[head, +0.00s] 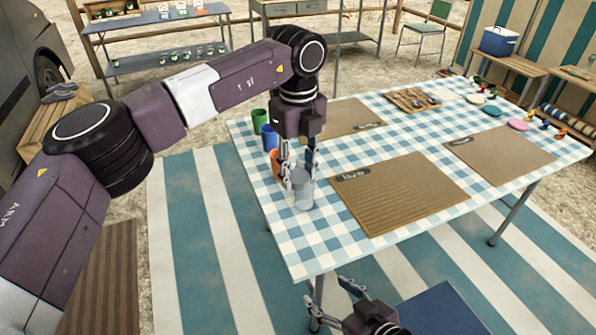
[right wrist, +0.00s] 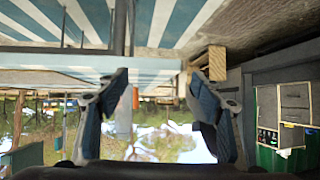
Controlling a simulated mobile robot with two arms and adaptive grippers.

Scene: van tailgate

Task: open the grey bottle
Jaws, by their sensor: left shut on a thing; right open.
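The grey bottle (head: 304,194) stands upright at the left near part of the checked table. My left gripper (head: 299,170) comes down from above and is shut on the grey bottle around its upper part. The fingers hide some of its top, and I cannot make out its cap. My right gripper (head: 335,307) is open and empty, low in front of the table's near edge, well apart from the bottle. Its two spread fingers also show in the right wrist view (right wrist: 160,105), with nothing held between them.
An orange cup (head: 277,164), a blue cup (head: 269,138) and a green cup (head: 260,120) stand in a row behind the bottle. A brown mat (head: 400,195) lies to its right on the checked table (head: 312,238). Another mat (head: 500,155) and small coloured items are farther right.

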